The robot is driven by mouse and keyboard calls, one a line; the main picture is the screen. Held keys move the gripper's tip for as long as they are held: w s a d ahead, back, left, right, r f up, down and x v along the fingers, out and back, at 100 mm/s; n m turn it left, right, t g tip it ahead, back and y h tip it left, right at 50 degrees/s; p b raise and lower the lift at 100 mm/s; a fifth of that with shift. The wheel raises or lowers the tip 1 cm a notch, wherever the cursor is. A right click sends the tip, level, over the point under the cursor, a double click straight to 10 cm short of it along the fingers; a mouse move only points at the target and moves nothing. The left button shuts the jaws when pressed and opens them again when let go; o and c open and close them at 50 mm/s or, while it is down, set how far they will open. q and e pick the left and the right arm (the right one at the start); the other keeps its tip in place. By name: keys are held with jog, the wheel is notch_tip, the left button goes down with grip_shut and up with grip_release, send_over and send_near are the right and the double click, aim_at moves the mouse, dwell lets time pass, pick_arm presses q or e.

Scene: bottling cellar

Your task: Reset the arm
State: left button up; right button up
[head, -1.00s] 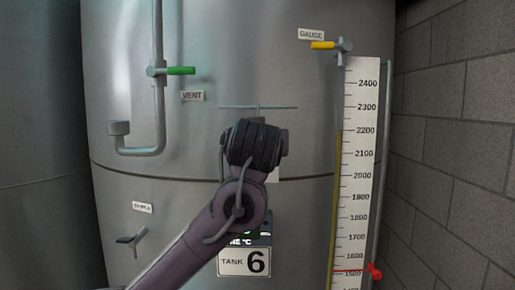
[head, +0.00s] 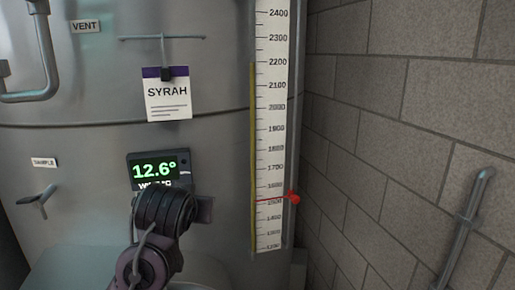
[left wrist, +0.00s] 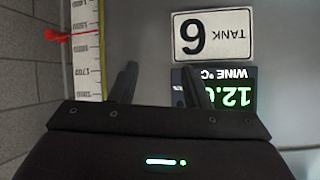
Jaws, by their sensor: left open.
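My left arm comes in at the bottom of the head view, and its dark wrist (head: 165,213) is in front of the tank, just below the temperature display. The fingers are hidden there. In the left wrist view, which is upside down, my left gripper (left wrist: 158,68) is open and empty, its two dark fingers apart and pointing towards the tank wall. The display (head: 157,170) reads 12.6° in the head view; it also shows in the left wrist view (left wrist: 238,90), partly behind a finger. My right gripper is not in view.
The steel tank (head: 215,150) fills the left. A SYRAH card (head: 168,98) hangs from a clip. A level scale (head: 272,130) with a red marker (head: 293,197), a sample valve (head: 37,201) and a block wall (head: 400,110) flank it. The TANK 6 plate (left wrist: 214,37) shows in the left wrist view.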

pick_arm(q)
jog(key=s+a+f+m+g+h, duration=0.1)
jog(key=s+f+g, duration=0.1)
jog(key=s+f, duration=0.6)
jog(key=s+a+f+g, duration=0.1)
jog(key=s+f+g, duration=0.3)
jog(key=f, duration=0.9)
jog(key=s+a+f+g, duration=0.1)
jog(key=s+a+f, duration=0.1)
jog(key=s+f, duration=0.45)
jog(key=s+a+f+g, duration=0.1)
jog(key=s+f, duration=0.2)
jog(key=s, duration=0.6)
notch_tip(320, 180, down, 35)
jog(key=s+g+b, duration=0.2)
jog(key=s+b, duration=0.1)
jog(key=b, duration=0.1)
jog(key=s+a+f+b, duration=0.1)
jog(key=s+a+f, duration=0.1)
jog(key=s+f, duration=0.7)
jog(key=s+a+f+b, duration=0.1)
jog(key=s+f+b, duration=0.1)
jog(key=s+f, duration=0.7)
jog(key=shift+s+a+f+m+g, duration=0.2)
jog(key=shift+a+f+m+g, duration=0.2)
jog(key=shift+f, duration=0.45)
